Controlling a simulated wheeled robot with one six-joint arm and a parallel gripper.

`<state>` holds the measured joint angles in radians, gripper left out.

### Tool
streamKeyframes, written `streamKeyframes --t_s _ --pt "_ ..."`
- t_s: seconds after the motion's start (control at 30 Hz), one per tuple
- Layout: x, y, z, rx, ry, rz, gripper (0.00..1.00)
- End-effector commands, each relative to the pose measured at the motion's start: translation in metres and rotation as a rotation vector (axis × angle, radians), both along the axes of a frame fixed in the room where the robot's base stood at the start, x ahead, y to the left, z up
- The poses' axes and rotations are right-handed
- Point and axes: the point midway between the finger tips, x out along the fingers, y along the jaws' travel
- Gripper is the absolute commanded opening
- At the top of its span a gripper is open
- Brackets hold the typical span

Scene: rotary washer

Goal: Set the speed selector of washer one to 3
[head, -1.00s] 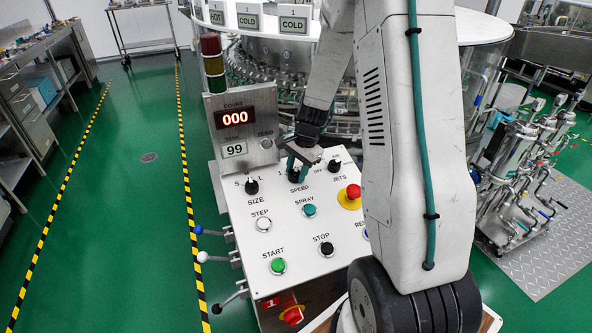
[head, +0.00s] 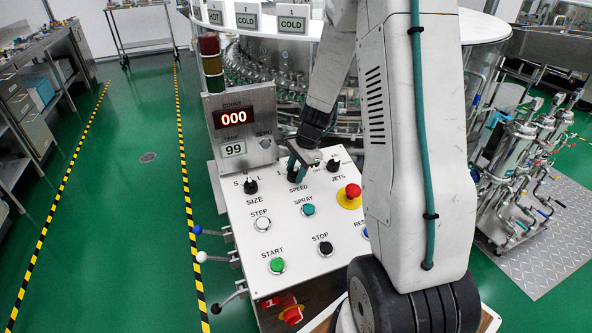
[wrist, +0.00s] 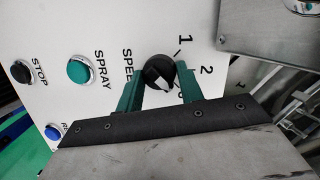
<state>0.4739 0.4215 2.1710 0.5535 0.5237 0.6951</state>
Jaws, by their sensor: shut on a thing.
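The speed selector (head: 292,174) is a black knob on the white sloping panel, above the SPEED label. In the wrist view the knob (wrist: 157,71) sits between the two green fingers of my gripper (wrist: 158,78), which is shut on it. A white pointer mark on the knob faces the gripper's side. The numbers 1 (wrist: 186,39) and 2 (wrist: 207,71) show beside it; another mark near the right finger is mostly hidden. In the head view my gripper (head: 300,160) comes down onto the knob from above and partly covers the scale.
On the panel are the SIZE knob (head: 250,186), the JETS knob (head: 333,165), a red emergency button (head: 353,190) and the green SPRAY button (head: 308,210). The count display (head: 233,118) reads 000. A metal box edge (wrist: 265,40) lies close right of the gripper.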

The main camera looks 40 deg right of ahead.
Motion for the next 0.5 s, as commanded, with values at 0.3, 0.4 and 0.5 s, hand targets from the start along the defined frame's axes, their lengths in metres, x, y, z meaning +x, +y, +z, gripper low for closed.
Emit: streamKeyframes --t_s 0.3,0.4,0.5 --pt "0.000 0.000 0.000 -0.001 -0.001 0.000 0.46" --pt "0.000 -0.001 0.004 -0.001 -0.002 -0.001 0.46" --pt "-0.002 -0.004 0.015 -0.002 -0.003 0.001 0.46"
